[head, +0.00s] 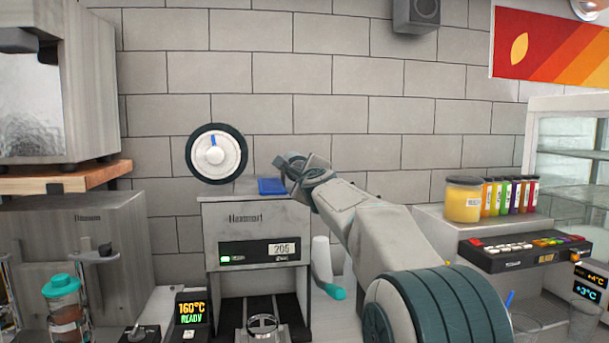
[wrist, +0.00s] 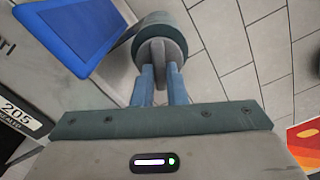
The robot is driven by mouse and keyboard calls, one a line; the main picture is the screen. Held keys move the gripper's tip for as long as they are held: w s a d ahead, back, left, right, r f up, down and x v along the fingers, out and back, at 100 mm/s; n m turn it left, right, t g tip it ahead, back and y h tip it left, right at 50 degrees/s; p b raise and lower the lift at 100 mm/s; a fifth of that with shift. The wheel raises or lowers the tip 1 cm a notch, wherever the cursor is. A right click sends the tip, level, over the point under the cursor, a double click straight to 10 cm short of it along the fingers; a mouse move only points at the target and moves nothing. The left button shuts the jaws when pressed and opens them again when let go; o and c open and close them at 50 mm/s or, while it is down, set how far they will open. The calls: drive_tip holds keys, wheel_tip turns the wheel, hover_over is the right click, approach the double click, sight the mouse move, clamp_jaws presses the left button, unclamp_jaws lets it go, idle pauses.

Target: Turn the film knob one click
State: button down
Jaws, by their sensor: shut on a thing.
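The film knob (wrist: 160,30) shows in the wrist view as a round grey-teal cap with a raised grey ridge. The two blue-grey fingers of my gripper (wrist: 161,72) are shut on that ridge, one on each side. In the head view my gripper (head: 291,164) is at the upper right of the cup sealer (head: 228,222), just right of the blue pad on its top. There I cannot clearly tell the knob from my gripper. The sealer's display (head: 282,248) appears to read 205, with a green light to its left.
The blue pad (head: 271,186) lies on the sealer's top and is close to the knob in the wrist view (wrist: 70,30). A round white dial (head: 216,153) with a dark rim and blue mark is behind, to the left. Sauce bottles (head: 509,195) stand at right.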

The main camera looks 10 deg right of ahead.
drive_tip(key=shift+m, duration=0.3)
drive_tip(key=c, duration=1.5)
unclamp_jaws()
drive_tip(key=shift+o, duration=0.2)
drive_tip(key=shift+s, duration=0.1)
drive_tip(key=s+b, duration=0.3)
drive_tip(key=s, duration=1)
drive_tip(key=shift+s, duration=0.3)
